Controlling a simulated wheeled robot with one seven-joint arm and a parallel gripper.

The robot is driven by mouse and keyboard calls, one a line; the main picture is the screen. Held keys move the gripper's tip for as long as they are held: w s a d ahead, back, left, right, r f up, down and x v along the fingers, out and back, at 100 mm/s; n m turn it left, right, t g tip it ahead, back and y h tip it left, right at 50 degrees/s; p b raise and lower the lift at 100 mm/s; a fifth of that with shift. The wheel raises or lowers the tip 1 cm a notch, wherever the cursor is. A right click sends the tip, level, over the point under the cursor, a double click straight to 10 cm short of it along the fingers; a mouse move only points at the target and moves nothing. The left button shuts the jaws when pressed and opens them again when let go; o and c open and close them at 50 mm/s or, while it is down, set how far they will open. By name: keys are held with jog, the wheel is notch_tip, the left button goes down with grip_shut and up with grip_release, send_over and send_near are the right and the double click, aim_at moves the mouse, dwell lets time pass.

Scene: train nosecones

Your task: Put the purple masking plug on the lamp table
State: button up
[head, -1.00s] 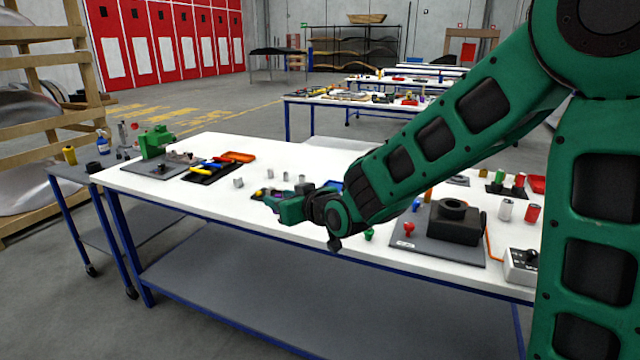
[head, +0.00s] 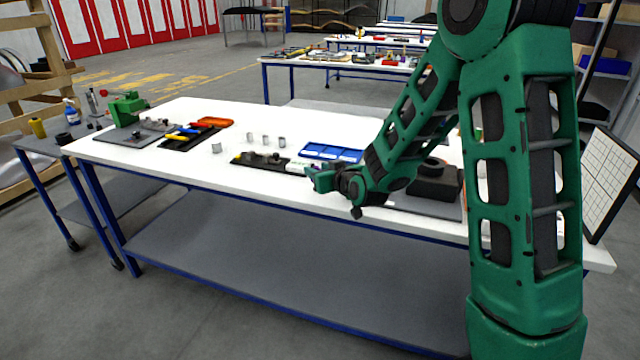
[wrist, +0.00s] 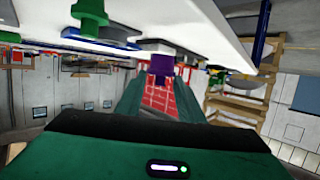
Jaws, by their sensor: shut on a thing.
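The purple masking plug (wrist: 161,66) is between the green fingertips of my gripper (wrist: 160,82) in the wrist view. My gripper is shut on it. In the head view my gripper (head: 322,180) is near the front edge of the white workbench (head: 225,172), in front of the blue tray (head: 332,152). The plug is too small or hidden to make out there. I cannot tell which table is the lamp table; no lamp is clearly visible.
A grey side table (head: 40,145) with a yellow item (head: 38,128) stands left of the bench. The bench holds a green vice (head: 127,109), small grey cylinders (head: 265,140) and a black block (head: 436,182). Other worktables (head: 345,66) stand behind. Open floor lies in front.

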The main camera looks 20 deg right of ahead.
jog(key=shift+w+d+f, duration=0.25)
jog(key=shift+d+f, duration=0.15)
jog(key=shift+d, duration=0.1)
jog(key=shift+f, duration=2)
jog(key=o, duration=1)
